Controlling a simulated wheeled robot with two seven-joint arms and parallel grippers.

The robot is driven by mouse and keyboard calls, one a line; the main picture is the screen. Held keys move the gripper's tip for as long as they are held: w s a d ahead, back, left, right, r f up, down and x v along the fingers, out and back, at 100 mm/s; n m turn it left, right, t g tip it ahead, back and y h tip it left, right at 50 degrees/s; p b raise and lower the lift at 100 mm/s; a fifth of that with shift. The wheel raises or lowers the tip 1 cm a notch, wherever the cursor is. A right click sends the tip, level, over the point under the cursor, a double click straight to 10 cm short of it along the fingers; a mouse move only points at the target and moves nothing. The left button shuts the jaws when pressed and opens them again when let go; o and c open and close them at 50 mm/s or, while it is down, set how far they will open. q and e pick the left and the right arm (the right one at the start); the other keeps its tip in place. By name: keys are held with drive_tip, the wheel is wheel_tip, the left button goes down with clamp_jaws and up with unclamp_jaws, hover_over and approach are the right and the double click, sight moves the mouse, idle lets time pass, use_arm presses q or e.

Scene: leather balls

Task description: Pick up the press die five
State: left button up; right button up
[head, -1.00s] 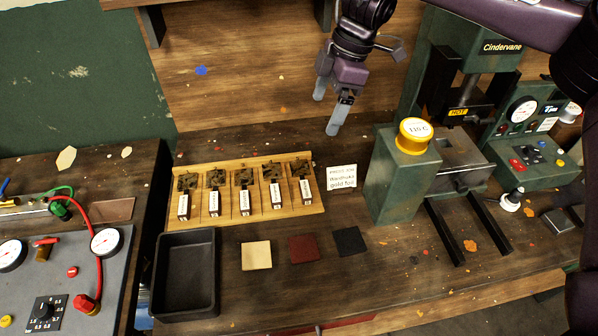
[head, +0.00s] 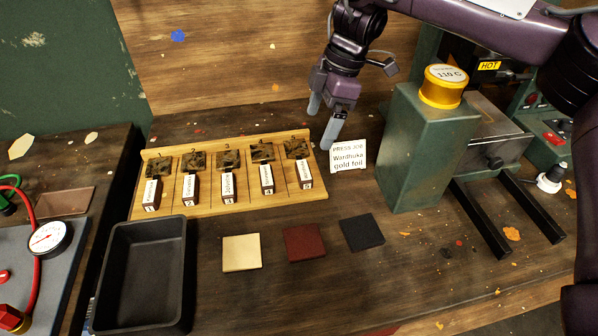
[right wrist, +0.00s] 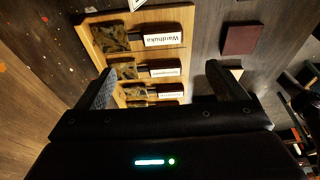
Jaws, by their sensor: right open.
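Press die five (head: 304,171) stands in the rightmost slot of a wooden rack (head: 230,205), with a dark patterned metal head and a white-labelled handle block. In the right wrist view press die five (right wrist: 163,40) is the upper one, and its label reads "Wardhuka". Several similar dies stand to its left in the head view. My right gripper (head: 322,122) is open and empty, above and behind the rack's right end. In the right wrist view its fingers (right wrist: 165,88) are spread apart, with die five beyond them. My left gripper is not in view.
A job card (head: 348,156) stands right of the rack. A green press with a yellow-ringed dial (head: 443,88) stands further right. A black tray (head: 145,275) and cream (head: 241,253), red (head: 304,243) and black (head: 362,232) squares lie in front of the rack.

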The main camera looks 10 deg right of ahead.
hover_over(304, 169)
drive_tip(key=d, duration=0.2)
drive_tip(key=x, duration=0.3)
drive_tip(key=d+x, duration=0.1)
drive_tip(key=x, duration=0.2)
drive_tip(key=shift+d+f, duration=0.15)
drive_tip(key=shift+f, duration=0.15)
drive_tip(key=p+x, duration=0.1)
drive_tip(key=x, duration=0.3)
drive_tip(key=shift+s+d+f, duration=0.1)
drive_tip(key=shift+s+f, duration=0.05)
drive_tip(key=shift+a+f, duration=0.2)
drive_tip(key=shift+f, duration=0.35)
drive_tip(key=c, duration=0.9)
drive_tip(key=shift+r, duration=0.1)
drive_tip(key=shift+c, duration=0.5)
drive_tip(key=shift+r, duration=0.1)
